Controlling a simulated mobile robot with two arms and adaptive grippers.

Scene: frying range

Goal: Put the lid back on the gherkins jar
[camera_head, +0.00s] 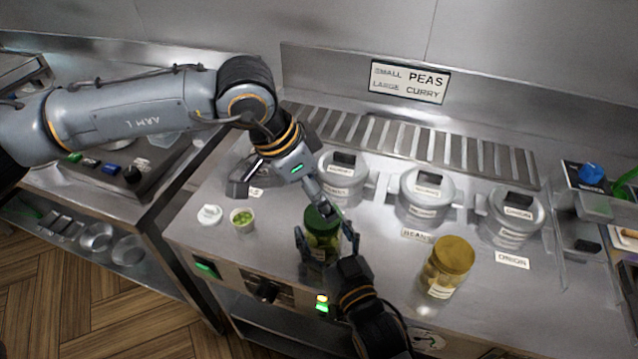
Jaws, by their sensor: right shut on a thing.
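The gherkins jar (320,242) is a glass jar with greenish contents near the counter's front edge. Its green lid (318,217) shows at the jar's mouth; I cannot tell whether it is seated or just above. My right gripper (318,250) comes from the front, with its fingers around the jar's body, shut on it. My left gripper (330,208) reaches down from above at the lid's right side. Its fingertips are small and partly overlapped by the lid, so I cannot tell whether they hold it.
A yellow-lidded jar (446,268) stands to the right. A small green-filled cup (243,220) and a white lid (210,214) lie left. Several grey lidded pots (427,197) line the back. The counter (390,262) is bare between the jars.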

